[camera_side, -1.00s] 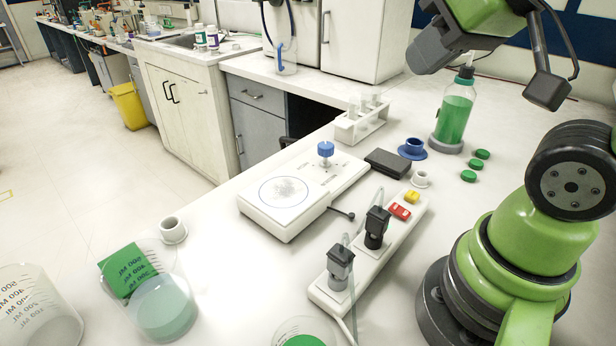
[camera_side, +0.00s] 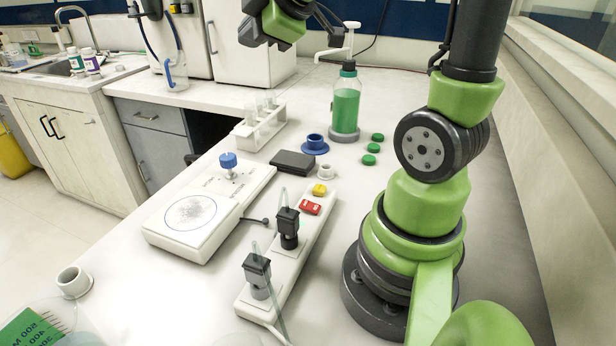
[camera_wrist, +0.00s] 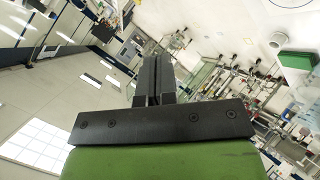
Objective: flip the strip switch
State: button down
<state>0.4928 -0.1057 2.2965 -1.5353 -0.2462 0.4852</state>
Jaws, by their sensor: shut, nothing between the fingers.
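The white power strip (camera_side: 304,243) lies on the bench, left of my arm's base. A red rocker switch (camera_side: 310,207) sits near its far end, with a smaller yellow piece (camera_side: 319,189) just beyond it. Two black plugs, one nearer (camera_side: 257,270) and one farther (camera_side: 288,222), stand in the strip. My gripper (camera_wrist: 152,75) shows in the wrist view with its dark fingers together and empty. The wrist view does not show the strip clearly.
A white stirrer plate (camera_side: 240,190) with a blue knob stands left of the strip. A black box (camera_side: 292,162), a small white cup (camera_side: 326,171) and a blue cup (camera_side: 315,143) lie beyond it. A green bottle (camera_side: 345,108) stands behind.

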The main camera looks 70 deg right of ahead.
notch_tip(320, 180, down, 7)
jog(key=s+n+g+y, duration=0.2)
jog(key=n+g+y, duration=0.1)
jog(key=n+g, duration=0.15)
jog(key=n+g+y, duration=0.3)
jog(key=n+g, duration=0.1)
jog(key=g, duration=0.2)
send_near(302, 201)
jog(key=a+f, duration=0.1)
jog(key=f, duration=0.2)
jog(key=s+a+f, duration=0.1)
jog(key=f, duration=0.1)
jog(key=shift+s+a+f, duration=0.1)
jog(key=shift+a+f, duration=0.05)
jog(key=shift+a, duration=0.15)
jog(key=shift+f+n, duration=0.25)
jog(key=shift+f, duration=0.4)
jog(key=shift+w+f, duration=0.45)
jog(key=shift+f, duration=0.05)
jog(key=shift+w+f, duration=0.15)
jog(key=shift+w, duration=0.15)
jog(key=shift+t, duration=0.25)
